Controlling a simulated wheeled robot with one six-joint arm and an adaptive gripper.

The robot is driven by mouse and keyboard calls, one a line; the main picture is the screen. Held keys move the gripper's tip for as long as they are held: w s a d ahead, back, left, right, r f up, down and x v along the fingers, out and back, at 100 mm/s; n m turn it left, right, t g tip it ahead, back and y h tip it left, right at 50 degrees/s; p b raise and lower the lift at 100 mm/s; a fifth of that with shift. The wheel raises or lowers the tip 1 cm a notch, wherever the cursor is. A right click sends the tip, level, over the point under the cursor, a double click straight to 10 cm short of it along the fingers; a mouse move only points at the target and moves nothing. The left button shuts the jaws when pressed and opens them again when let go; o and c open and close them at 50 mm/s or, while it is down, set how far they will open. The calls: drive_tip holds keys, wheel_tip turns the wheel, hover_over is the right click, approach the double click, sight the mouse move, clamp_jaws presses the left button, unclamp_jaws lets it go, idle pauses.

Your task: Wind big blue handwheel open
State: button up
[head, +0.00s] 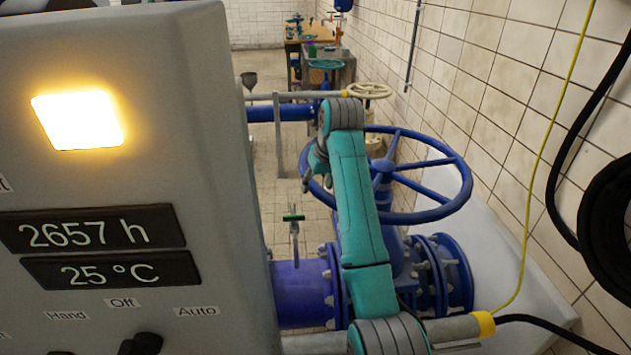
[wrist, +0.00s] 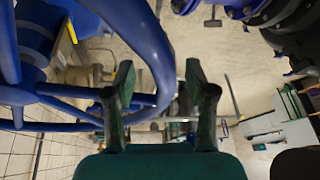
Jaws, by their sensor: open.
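The big blue handwheel (head: 455,195) sits on a blue valve and pipe at the centre right of the head view. My teal arm crosses in front of its left part and hides some of its rim and spokes. My gripper (head: 315,165) is at the wheel's left rim, partly hidden by the arm. In the wrist view the wheel (wrist: 150,45) fills the left side, its rim curving into the gap between the two open fingers of my gripper (wrist: 159,72). The fingers are apart and not closed on the rim. I cannot tell whether either finger touches it.
A grey control cabinet (head: 110,190) with a lit lamp fills the left of the head view. A tiled wall with a yellow cable (head: 545,140) and black hose (head: 605,215) is at the right. A smaller pale handwheel (head: 369,91) stands behind.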

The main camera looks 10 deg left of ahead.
drive_tip(key=shift+w+a+f, duration=0.1)
drive_tip(key=shift+w+f, duration=0.05)
drive_tip(key=shift+f, duration=0.3)
clamp_jaws()
